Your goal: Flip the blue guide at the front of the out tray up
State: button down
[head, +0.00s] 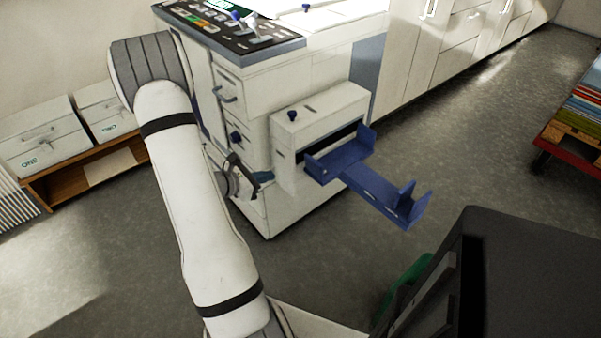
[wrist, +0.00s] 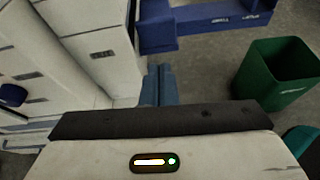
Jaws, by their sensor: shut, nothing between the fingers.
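The blue out tray (head: 365,180) sticks out from the right side of the white machine. At its outer end stands a blue guide (head: 407,195) with short upright pieces; I cannot tell its hinge position clearly. Part of the blue tray also shows at the top of the wrist view (wrist: 205,32), with small white labels on its edge. My gripper (head: 264,177) is beside the machine's front, left of the tray and apart from it. Its blue-grey fingers (wrist: 158,84) are together and empty, below the tray's edge in the wrist view.
The white machine (head: 240,95) has drawers and blue knobs close to my gripper. A green bin (wrist: 278,75) stands on the floor to the right in the wrist view. Storage boxes (head: 42,138) sit on a low wooden shelf at left. Floor right of the tray is open.

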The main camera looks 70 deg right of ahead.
jog(key=f, duration=0.2)
jog(key=b, duration=0.2)
send_near(312, 164)
notch_tip(312, 164, down, 3)
jog(key=s+d, duration=0.1)
jog(key=d, duration=0.1)
jog(key=shift+s+d+r+n, duration=0.2)
jog(key=shift+s+d+n, duration=0.2)
jog(key=shift+s+d, duration=0.4)
jog(key=shift+s+d+r, duration=0.1)
jog(key=shift+d+r, duration=0.05)
jog(key=shift+d, duration=0.5)
